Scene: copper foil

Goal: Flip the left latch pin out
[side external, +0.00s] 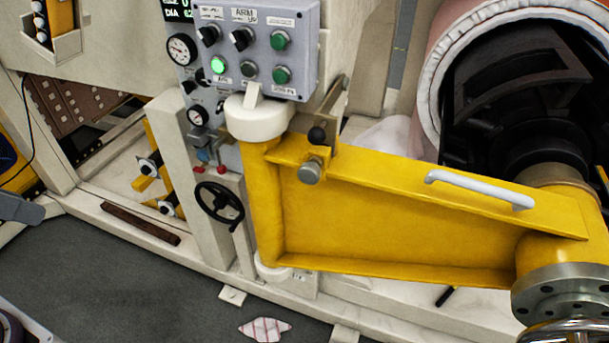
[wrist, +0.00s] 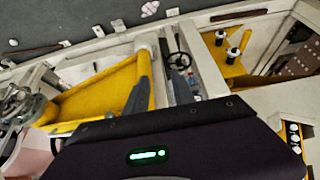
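The pin sits by a grey metal bracket (side external: 334,106). I cannot tell which latch pin is the left one. The yellow arm also shows in the wrist view (wrist: 95,95); the pin cannot be made out there. My gripper (wrist: 158,75) shows in the wrist view as two dark grey fingers, apart, with nothing visible between them. My gripper cannot be made out in the side view.
A grey control box (side external: 262,45) with knobs and buttons stands above the hinge. A black handwheel (side external: 219,203) is left of the arm. A light grey handle (side external: 480,190) is on the arm. A large round opening (side external: 430,90) is at right. Grey floor (side external: 120,275) lies in front.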

